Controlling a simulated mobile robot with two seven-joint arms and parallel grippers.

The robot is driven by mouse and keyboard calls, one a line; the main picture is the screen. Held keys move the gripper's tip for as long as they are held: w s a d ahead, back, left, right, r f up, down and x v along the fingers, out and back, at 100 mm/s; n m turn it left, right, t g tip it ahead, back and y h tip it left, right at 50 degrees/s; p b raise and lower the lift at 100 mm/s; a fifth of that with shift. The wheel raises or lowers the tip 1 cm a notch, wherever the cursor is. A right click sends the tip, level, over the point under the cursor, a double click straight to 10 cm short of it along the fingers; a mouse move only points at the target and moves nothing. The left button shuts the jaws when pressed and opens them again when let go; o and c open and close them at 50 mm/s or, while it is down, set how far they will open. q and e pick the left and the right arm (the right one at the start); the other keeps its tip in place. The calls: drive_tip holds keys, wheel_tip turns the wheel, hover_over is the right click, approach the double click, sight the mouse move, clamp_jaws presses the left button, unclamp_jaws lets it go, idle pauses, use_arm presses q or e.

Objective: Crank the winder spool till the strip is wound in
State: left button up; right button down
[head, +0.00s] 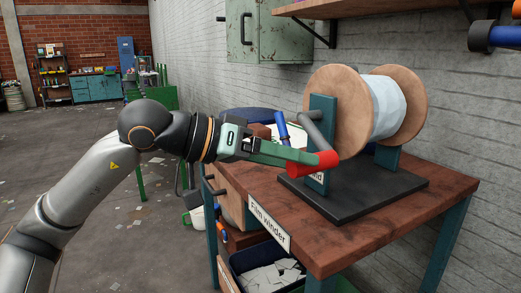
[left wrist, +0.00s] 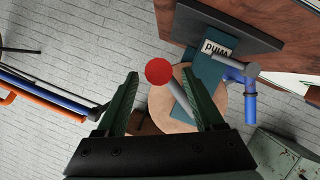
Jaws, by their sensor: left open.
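The winder (head: 355,188) stands on a wooden table, its pale strip (head: 388,106) wrapped between two round wooden flanges (head: 335,95). A grey crank arm (head: 312,128) ends in a red handle (head: 318,163), pointing down toward the front. My left gripper (head: 298,157) is open at the red handle, its fingers level with it. In the left wrist view the red handle (left wrist: 158,70) shows end-on between and just beyond the open fingertips (left wrist: 160,82). Contact cannot be told. No loose strip end is visible. My right gripper is not in view.
The wooden table (head: 400,235) carries a "Film winder" label (head: 268,226). A blue handled part (head: 282,127) is behind the gripper. A bin of pale scraps (head: 268,272) is under the table. A green wall cabinet (head: 268,30) and a shelf (head: 345,6) hang above.

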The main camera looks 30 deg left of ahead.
use_arm(q)
drive_tip(key=shift+b+v, duration=0.35)
drive_tip(key=shift+v, duration=2.6)
